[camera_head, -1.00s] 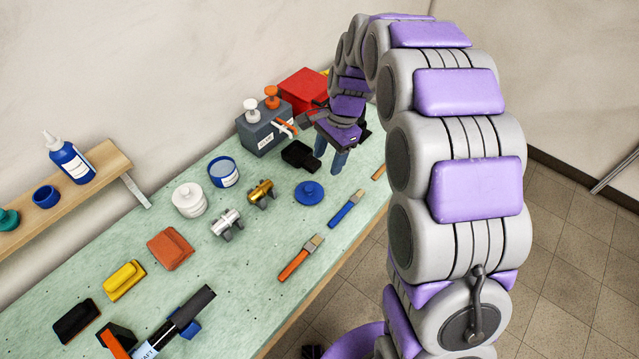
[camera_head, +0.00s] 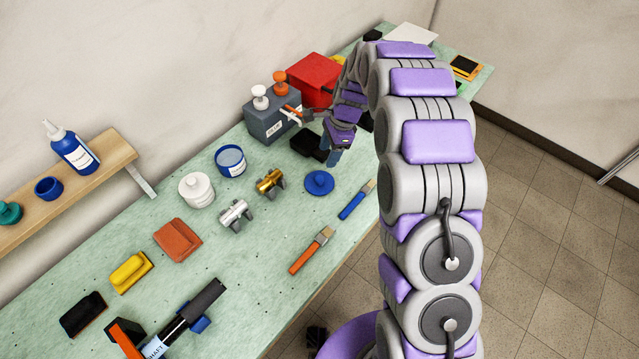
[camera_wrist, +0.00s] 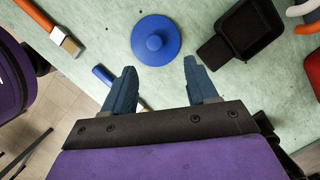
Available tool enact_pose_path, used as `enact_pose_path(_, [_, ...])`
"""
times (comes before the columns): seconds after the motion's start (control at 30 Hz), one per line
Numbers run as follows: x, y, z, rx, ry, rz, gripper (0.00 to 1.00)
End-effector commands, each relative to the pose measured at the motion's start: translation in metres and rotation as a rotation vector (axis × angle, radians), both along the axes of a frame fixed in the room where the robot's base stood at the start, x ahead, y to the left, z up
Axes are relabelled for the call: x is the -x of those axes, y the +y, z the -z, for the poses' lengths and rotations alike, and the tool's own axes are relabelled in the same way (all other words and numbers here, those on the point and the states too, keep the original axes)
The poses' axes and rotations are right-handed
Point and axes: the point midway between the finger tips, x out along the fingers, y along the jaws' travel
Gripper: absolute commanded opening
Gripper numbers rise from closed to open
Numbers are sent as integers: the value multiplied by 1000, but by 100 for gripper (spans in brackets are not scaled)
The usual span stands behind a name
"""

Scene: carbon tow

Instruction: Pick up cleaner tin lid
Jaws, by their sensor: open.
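The blue round lid (camera_head: 319,182) with a raised knob lies flat on the green bench, in front of the open blue-and-white tin (camera_head: 230,161). The lid also shows in the wrist view (camera_wrist: 156,40), just beyond the fingers and apart from them. My gripper (camera_wrist: 158,88) is open and empty, its two blue-grey fingers spread, with the lid ahead of the gap. In the head view my gripper (camera_head: 336,147) is above and behind the lid, partly hidden by my arm.
A black scoop-like tray (camera_wrist: 242,32) is right of the lid. A blue-handled brush (camera_head: 356,200) and an orange-handled brush (camera_head: 311,250) lie near the front edge. Brass (camera_head: 270,182) and silver (camera_head: 235,214) fittings stand left. A grey pump-bottle box (camera_head: 272,118) is behind.

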Motion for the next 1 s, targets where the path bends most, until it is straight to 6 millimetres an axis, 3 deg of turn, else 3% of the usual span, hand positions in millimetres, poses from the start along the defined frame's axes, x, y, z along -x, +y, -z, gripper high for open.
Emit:
enact_pose_path(0.13, [4, 7, 30, 0, 3, -1, 58])
enact_pose_path(0.47, [9, 11, 54, -2, 3, -1, 58])
enact_pose_path(0.7, [16, 22, 87, -1, 1, -2, 58])
enact_pose_path(1.0, [17, 23, 93, -1, 0, -1, 58])
